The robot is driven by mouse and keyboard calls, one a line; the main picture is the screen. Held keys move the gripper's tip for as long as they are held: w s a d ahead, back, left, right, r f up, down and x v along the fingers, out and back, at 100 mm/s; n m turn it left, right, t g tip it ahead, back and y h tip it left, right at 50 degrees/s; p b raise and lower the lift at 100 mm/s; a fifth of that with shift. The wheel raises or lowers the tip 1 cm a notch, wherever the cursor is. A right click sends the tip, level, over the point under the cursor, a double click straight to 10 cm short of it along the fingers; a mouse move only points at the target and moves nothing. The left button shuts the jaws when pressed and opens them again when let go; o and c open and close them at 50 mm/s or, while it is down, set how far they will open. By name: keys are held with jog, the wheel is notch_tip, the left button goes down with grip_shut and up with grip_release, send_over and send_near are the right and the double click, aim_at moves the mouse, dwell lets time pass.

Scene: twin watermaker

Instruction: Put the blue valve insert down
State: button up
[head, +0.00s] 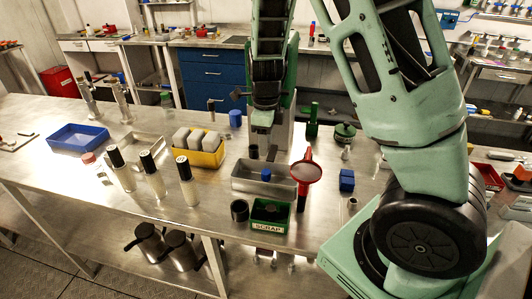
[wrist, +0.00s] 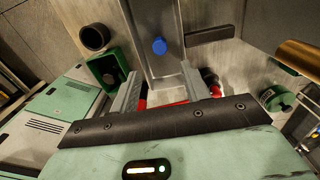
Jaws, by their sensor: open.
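The blue valve insert (head: 266,174) is a small blue piece in the grey metal tray (head: 245,187) at the middle of the bench. In the wrist view the insert (wrist: 159,46) shows as a blue round top, inside the tray (wrist: 163,15). My gripper (wrist: 160,70) is open, with a grey finger on each side of the picture. The insert shows between and beyond the fingertips, and both fingers look clear of it. In the head view my gripper (head: 263,148) hangs behind the tray; its fingers are partly hard to make out.
A green scrap bin (head: 270,215) and black cup (head: 239,211) stand in front of the tray. A red-handled round tool (head: 306,172) and blue block (head: 347,180) are to its right. A yellow bin (head: 205,158) and several black-topped bottles (head: 187,182) stand left.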

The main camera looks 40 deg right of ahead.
jog(key=s+a+r+n+y, duration=0.1)
jog(key=s+a+r+n, duration=0.25)
jog(key=a+n, duration=0.45)
jog(key=s+a+r+n+y, duration=0.15)
jog(key=s+a+n, duration=0.25)
jog(key=a+n, duration=0.4)
jog(key=s+a+r+n+h, duration=0.1)
jog(key=s+a+n, duration=0.3)
jog(key=s+n, duration=0.4)
jog(key=s+a+r+n+h, duration=0.1)
jog(key=s+a+r+n, duration=0.1)
jog(key=s+a+n, duration=0.3)
jog(key=s+n, duration=0.3)
jog(key=n, duration=0.4)
jog(key=shift+r, duration=0.25)
jog(key=shift+a, duration=0.1)
